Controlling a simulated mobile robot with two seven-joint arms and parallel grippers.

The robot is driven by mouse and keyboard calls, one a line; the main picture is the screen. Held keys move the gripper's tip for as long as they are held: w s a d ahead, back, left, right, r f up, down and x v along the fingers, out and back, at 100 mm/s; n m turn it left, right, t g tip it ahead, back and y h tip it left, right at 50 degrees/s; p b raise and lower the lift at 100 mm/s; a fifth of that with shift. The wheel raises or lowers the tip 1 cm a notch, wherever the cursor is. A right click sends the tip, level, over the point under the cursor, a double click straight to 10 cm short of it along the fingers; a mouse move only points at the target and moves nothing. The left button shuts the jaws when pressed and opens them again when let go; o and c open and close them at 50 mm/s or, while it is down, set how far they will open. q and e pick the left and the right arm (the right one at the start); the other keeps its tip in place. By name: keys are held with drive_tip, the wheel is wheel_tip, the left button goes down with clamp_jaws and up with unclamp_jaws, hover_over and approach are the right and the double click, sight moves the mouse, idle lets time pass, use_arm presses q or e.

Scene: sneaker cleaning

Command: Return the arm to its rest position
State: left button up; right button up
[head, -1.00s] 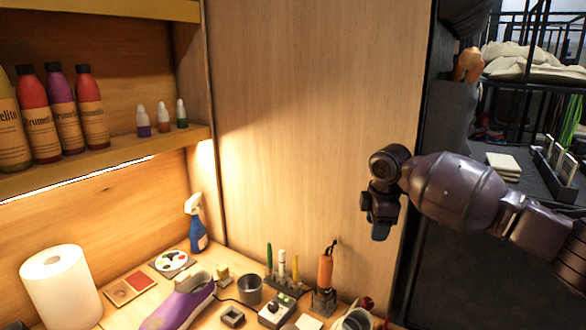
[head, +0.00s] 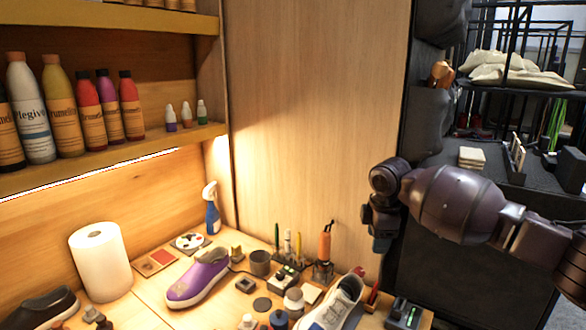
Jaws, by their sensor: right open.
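My right gripper (head: 378,222) hangs at the end of my right arm, which comes in from the right side of the head view. It is held in the air above the right part of the workbench, in front of the dark side of the cabinet. It is open and nothing shows in it. My left gripper and arm are not in view. A purple sneaker (head: 200,276) lies on the bench at the middle left. A white and grey sneaker (head: 335,308) lies at the front, below and left of the right gripper. A dark sneaker (head: 45,308) is at the front left.
A paper towel roll (head: 100,262), a blue spray bottle (head: 212,212), a metal cup (head: 260,263) and an orange-handled tool (head: 324,245) stand on the bench. Several bottles (head: 60,105) line the shelf. A dark device (head: 404,314) sits at the front right. Air around the gripper is clear.

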drive_tip(key=s+a+f+m+y, duration=0.2)
drive_tip(key=s+a+f, duration=0.2)
drive_tip(key=s+f, duration=0.65)
drive_tip(key=s+a+f+m+y, duration=0.15)
drive_tip(key=s+a+f, duration=0.25)
drive_tip(key=s+f, duration=0.6)
drive_tip(key=s+d+r+m+t+h, duration=0.1)
drive_tip(key=s+d+m+h, duration=0.1)
drive_tip(key=s+d+m, duration=0.8)
drive_tip(key=s+d+m+t+h, duration=0.1)
drive_tip(key=s+d+m+h, duration=0.3)
drive_tip(key=s, duration=0.9)
use_arm(q)
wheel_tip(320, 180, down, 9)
drive_tip(key=b, duration=0.9)
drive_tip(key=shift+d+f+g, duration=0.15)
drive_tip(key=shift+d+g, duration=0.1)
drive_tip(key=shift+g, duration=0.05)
use_arm(e)
drive_tip(key=w+f+t+y, duration=0.1)
drive_tip(key=w+f+t, duration=0.2)
drive_tip(key=f, duration=0.6)
drive_tip(key=w+d+f+n+t+y, duration=0.1)
drive_tip(key=w+f+t, duration=0.2)
drive_tip(key=f, duration=0.7)
drive_tip(key=shift+w+d+f+t, duration=0.2)
drive_tip(key=shift+w+t, duration=0.1)
drive_tip(key=shift+t, duration=0.4)
drive_tip(key=shift+n+y, duration=0.25)
